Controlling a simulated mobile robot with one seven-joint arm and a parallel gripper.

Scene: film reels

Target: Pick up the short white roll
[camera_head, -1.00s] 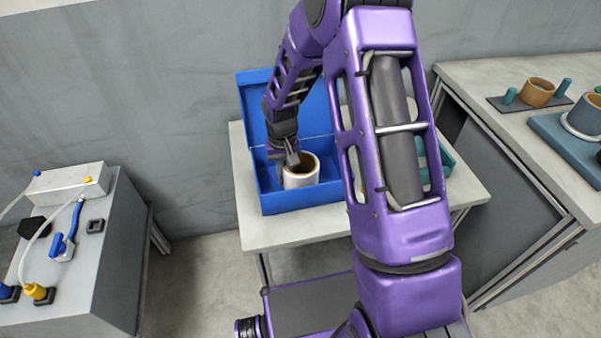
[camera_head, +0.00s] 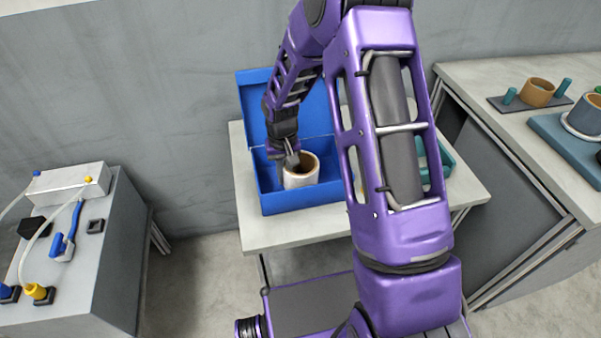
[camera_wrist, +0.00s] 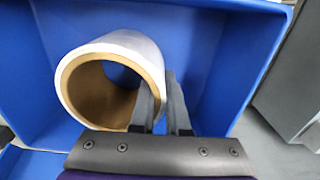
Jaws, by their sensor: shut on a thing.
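The short white roll (camera_head: 301,178) stands inside the open blue box (camera_head: 288,204). It is a hollow cylinder with a white outside and a tan inner wall. In the wrist view the roll (camera_wrist: 137,47) shows its open end towards the camera. My gripper (camera_head: 292,160) reaches into the box from above at the roll's left rim. In the wrist view my gripper (camera_wrist: 165,92) is shut on the roll's wall, with one finger inside the hollow and one outside. Whether the roll touches the box floor is hard to tell.
The box stands on a pale table (camera_head: 285,235), its lid (camera_head: 252,105) raised at the back left. A teal object (camera_head: 446,155) lies to the right, partly behind my arm. A grey bench (camera_head: 480,75) with reels is at the right, and a grey cabinet (camera_head: 75,275) at the left.

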